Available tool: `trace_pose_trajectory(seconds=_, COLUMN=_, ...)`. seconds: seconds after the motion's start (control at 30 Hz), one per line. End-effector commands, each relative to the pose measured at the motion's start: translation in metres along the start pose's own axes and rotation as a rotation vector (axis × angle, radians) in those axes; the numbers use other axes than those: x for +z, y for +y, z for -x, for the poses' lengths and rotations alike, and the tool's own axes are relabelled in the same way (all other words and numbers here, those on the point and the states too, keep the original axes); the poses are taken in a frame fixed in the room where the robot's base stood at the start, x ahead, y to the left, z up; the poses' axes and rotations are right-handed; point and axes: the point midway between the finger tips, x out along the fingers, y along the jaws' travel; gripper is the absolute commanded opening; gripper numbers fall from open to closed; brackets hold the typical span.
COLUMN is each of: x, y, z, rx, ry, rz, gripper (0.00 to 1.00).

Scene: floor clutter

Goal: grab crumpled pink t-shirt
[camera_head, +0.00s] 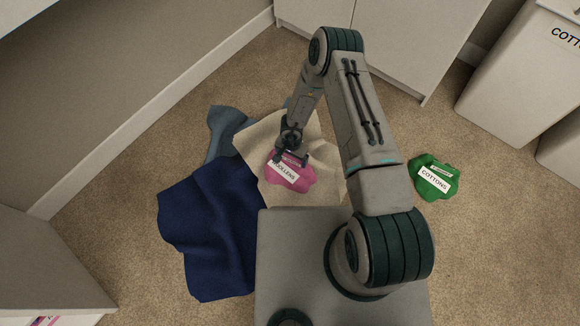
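The crumpled pink t-shirt (296,183) lies on a cream cloth (325,180). It bears a white label that reads like "WOOLLENS", partly covered at its upper edge. My gripper (291,158) is over the upper edge of the pink t-shirt and overlaps it in the head view. I cannot tell whether it touches the cloth, or whether its fingers are open or shut.
A dark blue cloth (213,230) and a grey-blue cloth (224,132) lie left of the cream one. Pale cabinets (400,40) and a labelled bin (515,75) stand behind. Carpet around the green cloth is clear.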

Motion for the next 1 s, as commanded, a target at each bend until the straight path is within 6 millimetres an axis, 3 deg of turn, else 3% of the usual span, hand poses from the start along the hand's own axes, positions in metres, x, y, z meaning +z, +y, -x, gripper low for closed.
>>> trace_pose_trajectory(seconds=0.43, x=0.000, y=0.000, z=0.007, rx=-0.001, ry=0.000, rz=-0.001, gripper=0.52)
trace_pose_trajectory(seconds=0.7, x=-0.001, y=0.000, z=0.045, rx=-0.002, ry=0.000, rz=-0.001, gripper=0.52)
trace_pose_trajectory(seconds=1.0, x=-0.051, y=0.023, z=0.078, rx=-0.002, ry=0.000, rz=-0.009, gripper=0.52)
